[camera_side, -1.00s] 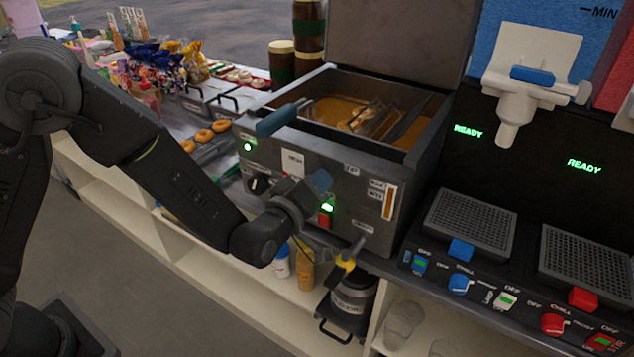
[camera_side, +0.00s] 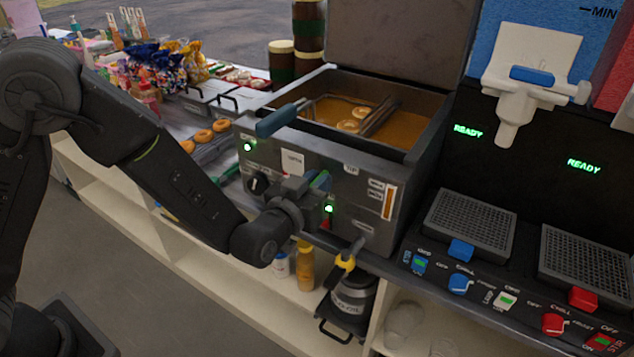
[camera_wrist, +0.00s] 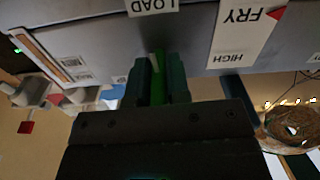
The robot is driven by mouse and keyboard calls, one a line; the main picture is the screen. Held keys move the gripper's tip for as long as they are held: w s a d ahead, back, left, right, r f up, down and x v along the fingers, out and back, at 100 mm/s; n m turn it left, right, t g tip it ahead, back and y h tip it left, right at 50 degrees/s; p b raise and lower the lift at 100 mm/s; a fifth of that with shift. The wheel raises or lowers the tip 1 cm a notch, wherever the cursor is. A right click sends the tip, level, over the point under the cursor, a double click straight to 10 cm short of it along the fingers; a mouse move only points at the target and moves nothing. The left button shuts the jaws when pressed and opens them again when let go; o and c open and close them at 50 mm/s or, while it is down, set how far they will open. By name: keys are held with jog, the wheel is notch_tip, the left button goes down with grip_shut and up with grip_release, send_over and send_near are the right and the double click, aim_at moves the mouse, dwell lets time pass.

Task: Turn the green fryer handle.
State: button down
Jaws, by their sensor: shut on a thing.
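The green fryer handle (camera_wrist: 158,78) is between the jaws of my gripper (camera_wrist: 158,82) in the wrist view. My gripper is shut on it, close against the fryer's front panel. In the side view my gripper (camera_side: 316,192) is at the front of the grey fryer (camera_side: 265,150), and only a bit of green (camera_side: 323,180) shows there. The rest of the handle is hidden by the jaws. In the oil (camera_side: 395,135) lie doughnuts (camera_side: 349,125) beside a dark slatted rack (camera_side: 380,117). A LOAD label (camera_wrist: 153,6) and a FRY label (camera_wrist: 246,30) flank the handle in the wrist view.
A dark knob (camera_side: 257,185) and a blue-grey bar handle (camera_side: 277,121) are left of my gripper. A yellow-collared lever (camera_side: 345,263) is below it. A panel with blue and red switches (camera_side: 461,249) stands to the right. Doughnuts (camera_side: 202,135) lie at left.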

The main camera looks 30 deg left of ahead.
jog(key=shift+m, duration=0.5)
jog(key=c, duration=1.1)
grip_release()
jog(key=s, duration=1.3)
jog(key=shift+s, duration=0.4)
